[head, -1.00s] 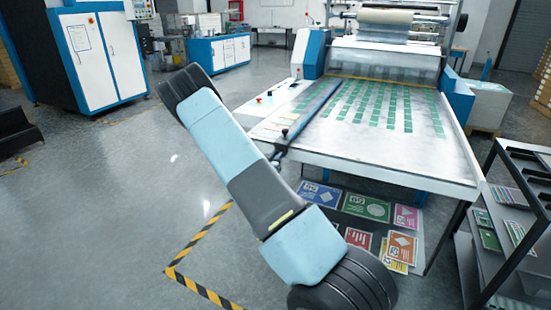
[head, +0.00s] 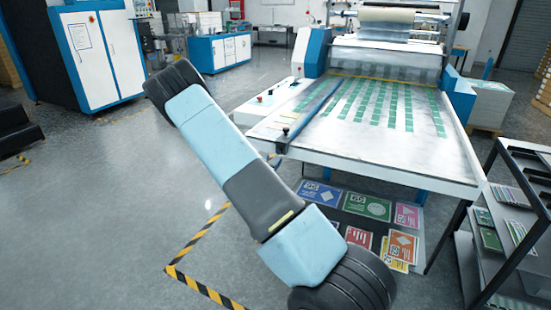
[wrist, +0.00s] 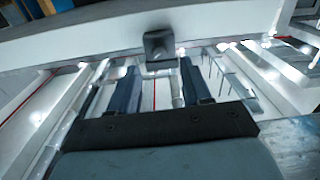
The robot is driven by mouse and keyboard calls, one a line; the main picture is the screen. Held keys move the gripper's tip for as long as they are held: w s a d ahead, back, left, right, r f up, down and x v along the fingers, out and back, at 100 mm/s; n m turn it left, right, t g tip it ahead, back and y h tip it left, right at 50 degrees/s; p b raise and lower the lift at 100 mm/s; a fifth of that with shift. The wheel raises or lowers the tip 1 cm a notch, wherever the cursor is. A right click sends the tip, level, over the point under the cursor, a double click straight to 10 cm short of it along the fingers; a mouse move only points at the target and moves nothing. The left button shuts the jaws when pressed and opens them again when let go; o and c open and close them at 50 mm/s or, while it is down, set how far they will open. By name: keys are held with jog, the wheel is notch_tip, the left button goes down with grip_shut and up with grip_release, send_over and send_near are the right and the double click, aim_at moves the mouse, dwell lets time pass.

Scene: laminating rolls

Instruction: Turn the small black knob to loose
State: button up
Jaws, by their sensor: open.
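The small black knob (wrist: 159,45) shows in the wrist view as a dark, squarish block against a pale metal edge. It lies just beyond my gripper (wrist: 158,68), roughly centred between the two dark fingers. The fingers are apart with nothing between them, and I cannot tell whether they touch the knob. In the head view a small black knob (head: 285,131) stands near the front left corner of the laminator table, by the near end of a long blue bar (head: 318,105). My gripper is hidden behind my arm in the head view.
The white laminator table (head: 400,150) carries rows of green cards. A control panel (head: 268,97) with a red button lies left of the bar. Coloured prints (head: 368,206) lie beneath the table. A dark shelf rack (head: 510,190) stands at right. Open floor lies left.

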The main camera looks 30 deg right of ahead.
jog(key=v, duration=0.8)
jog(key=shift+a, duration=0.15)
jog(key=s+a+r+n+g+y, duration=0.1)
jog(key=s+a+r+y, duration=0.1)
jog(key=a+r+y, duration=0.4)
jog(key=s+a+r+n+y, duration=0.1)
jog(key=s+a+r+y, duration=0.15)
jog(key=r, duration=0.65)
jog(key=s+a+r+n+g+y, duration=0.1)
jog(key=s+a+r+y, duration=0.1)
jog(key=a+r+y, duration=0.4)
jog(key=s+r+n+g, duration=0.1)
jog(key=s+r, duration=0.3)
jog(key=s, duration=0.6)
jog(key=s+d+r+n+g, duration=0.1)
jog(key=s+r+n, duration=0.2)
jog(key=s, duration=0.7)
jog(key=s+r+n+g, duration=0.1)
jog(key=s+r, duration=0.4)
jog(key=s, duration=0.5)
jog(key=shift+d+r+n+g, duration=0.3)
jog(key=shift+n+g, duration=0.1)
jog(key=shift+n, duration=0.4)
